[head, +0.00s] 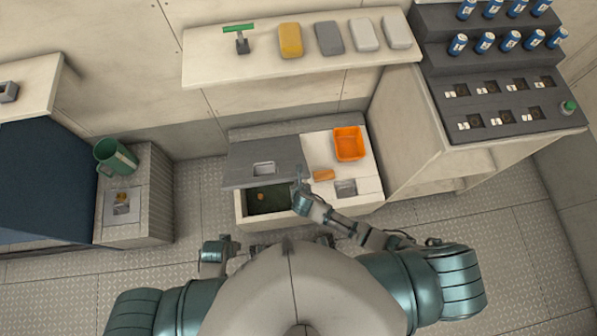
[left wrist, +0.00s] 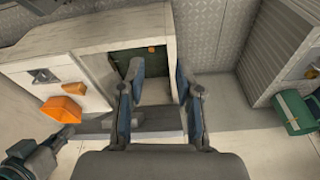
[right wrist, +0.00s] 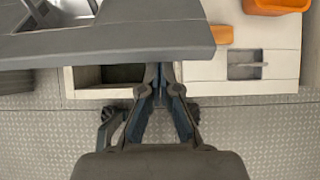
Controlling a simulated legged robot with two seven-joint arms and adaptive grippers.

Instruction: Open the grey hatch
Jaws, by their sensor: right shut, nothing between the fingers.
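The grey hatch (head: 238,165) is a flat panel with a recessed square handle (head: 264,169), on the left half of the low white locker. It stands partly open, with the dark compartment (head: 285,199) showing in front of it and a small orange item (head: 261,197) inside. In the right wrist view the hatch (right wrist: 110,40) crosses the top and looks raised. My right gripper (head: 299,186) is shut and empty at the hatch's front right edge (right wrist: 163,72); whether it touches is unclear. My left gripper (left wrist: 160,75) is open and empty, in front of the locker's left side.
An orange bin (head: 349,143), an orange block (head: 324,175) and a second recessed handle (head: 345,188) are on the locker's white right half. A shelf (head: 225,70) hangs behind; a white bench (head: 415,130) stands right.

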